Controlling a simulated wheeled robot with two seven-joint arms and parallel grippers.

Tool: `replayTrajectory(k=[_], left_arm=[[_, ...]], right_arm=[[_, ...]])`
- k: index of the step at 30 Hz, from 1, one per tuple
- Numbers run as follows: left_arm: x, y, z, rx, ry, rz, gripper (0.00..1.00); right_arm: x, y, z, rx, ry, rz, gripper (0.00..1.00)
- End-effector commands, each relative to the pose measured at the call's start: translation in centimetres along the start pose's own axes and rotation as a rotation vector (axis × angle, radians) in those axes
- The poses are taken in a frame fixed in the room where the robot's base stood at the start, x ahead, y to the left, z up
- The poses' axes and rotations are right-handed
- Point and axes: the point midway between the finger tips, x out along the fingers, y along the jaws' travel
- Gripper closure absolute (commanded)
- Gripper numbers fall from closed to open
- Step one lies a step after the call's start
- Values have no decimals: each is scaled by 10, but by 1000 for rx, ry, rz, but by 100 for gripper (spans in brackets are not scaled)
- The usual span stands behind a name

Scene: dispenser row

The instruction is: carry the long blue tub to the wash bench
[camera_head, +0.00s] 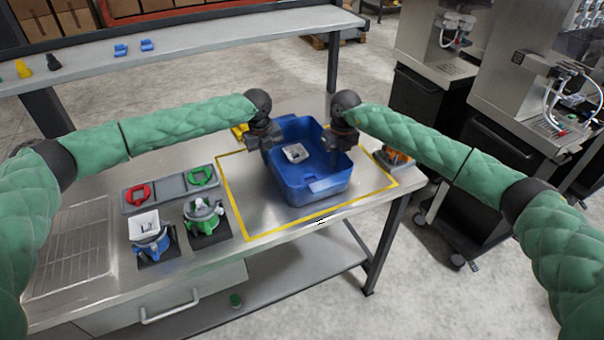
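The long blue tub (322,187) stands on the steel table inside a yellow taped outline. A small white and grey piece (295,153) lies in it. My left gripper (268,143) is at the tub's left wall and my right gripper (343,143) is at its right wall. Both point down at the rims. The fingers are dark and partly hidden by the tub and wrists, so I cannot tell whether they are shut on the walls. I cannot tell which surface is the wash bench.
The steel table (285,228) also holds a grey tray (170,190) with red and green rings, two clamp-like devices (150,240) and a wire rack (75,250). An orange item (395,157) sits right of the tub. Dispenser machines (535,85) stand right; a shelf (200,38) runs behind.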

Motion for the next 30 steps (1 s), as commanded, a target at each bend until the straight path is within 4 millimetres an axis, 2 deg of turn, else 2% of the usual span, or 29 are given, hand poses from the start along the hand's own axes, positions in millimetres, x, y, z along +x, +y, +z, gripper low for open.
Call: replayTrajectory(k=[1,4,12,16,20,30], left_arm=[[2,1,1,-1,-1,0,95],[0,1,1,-1,-1,0,75],[0,0,0,0,0,0,75],[-6,0,0,0,-1,-1,75],[-22,0,0,0,-1,-1,75],[-86,0,1,-1,-2,-1,75]], right_arm=[[3,-2,0,1,1,-1,94],[1,-1,0,1,1,-1,75],[1,0,0,0,0,0,75],[1,0,0,0,0,0,75],[1,0,0,0,0,0,75],[1,0,0,0,0,0,75]])
